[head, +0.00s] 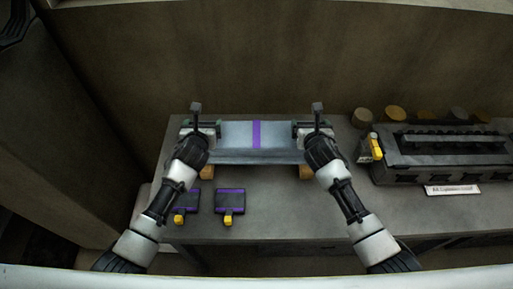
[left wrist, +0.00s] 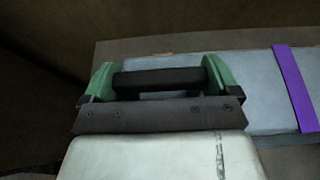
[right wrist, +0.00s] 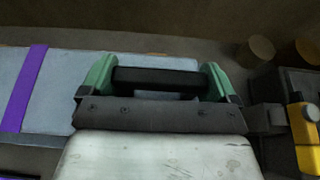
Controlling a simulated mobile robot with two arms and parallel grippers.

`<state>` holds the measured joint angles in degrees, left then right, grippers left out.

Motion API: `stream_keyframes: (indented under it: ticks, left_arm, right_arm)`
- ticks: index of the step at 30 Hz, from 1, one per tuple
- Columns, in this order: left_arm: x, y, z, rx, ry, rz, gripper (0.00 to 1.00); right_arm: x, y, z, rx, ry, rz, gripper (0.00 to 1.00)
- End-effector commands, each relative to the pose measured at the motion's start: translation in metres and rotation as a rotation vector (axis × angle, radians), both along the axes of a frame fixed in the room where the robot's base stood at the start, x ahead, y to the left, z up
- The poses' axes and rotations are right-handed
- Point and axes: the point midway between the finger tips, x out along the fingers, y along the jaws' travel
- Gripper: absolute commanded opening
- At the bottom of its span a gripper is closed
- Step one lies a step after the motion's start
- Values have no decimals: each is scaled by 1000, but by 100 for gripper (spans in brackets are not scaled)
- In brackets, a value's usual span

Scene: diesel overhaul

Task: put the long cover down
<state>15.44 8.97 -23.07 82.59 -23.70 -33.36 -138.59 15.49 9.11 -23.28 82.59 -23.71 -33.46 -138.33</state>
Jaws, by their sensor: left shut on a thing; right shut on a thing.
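The long cover (head: 235,135) is a grey-blue slab with a purple stripe across its middle. It lies level, left to right, above the back of the bench. My left gripper (head: 201,128) is shut on the cover's left black handle (left wrist: 160,77). My right gripper (head: 312,128) is shut on its right black handle (right wrist: 158,78). Green fingers show at both ends of each handle in the wrist views. Two wooden blocks (head: 207,172) (head: 305,172) show under the cover's front edge. I cannot tell whether the cover touches them.
Two dark purple-edged pieces with yellow ends (head: 187,201) (head: 230,201) lie on the bench (head: 290,215) in front of the cover. A dark engine block (head: 440,160) with a yellow part (head: 376,147) stands at right. Several round tan pieces stand behind it. A wall rises behind the bench.

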Motion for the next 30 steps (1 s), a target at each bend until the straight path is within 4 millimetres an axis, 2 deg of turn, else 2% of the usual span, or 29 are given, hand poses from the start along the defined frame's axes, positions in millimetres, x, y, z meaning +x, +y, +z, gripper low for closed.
stream_keyframes:
  ticks: [2,3,4,12,17,30]
  left_arm:
    - [1,0,-4,0,-6,-1,16]
    - [0,0,-5,0,0,1,93]
    - [0,0,-4,0,0,1,98]
    - [-1,0,-4,1,0,0,100]
    - [-12,1,0,1,0,0,100]
    - [-86,1,31,2,0,-1,100]
  right_arm:
    - [1,0,-4,1,-6,1,16]
    - [0,0,-5,0,-1,0,93]
    - [0,0,-4,0,-1,0,98]
    - [0,0,-4,0,0,0,100]
    - [0,0,-4,0,0,0,100]
    - [0,0,-4,0,0,0,100]
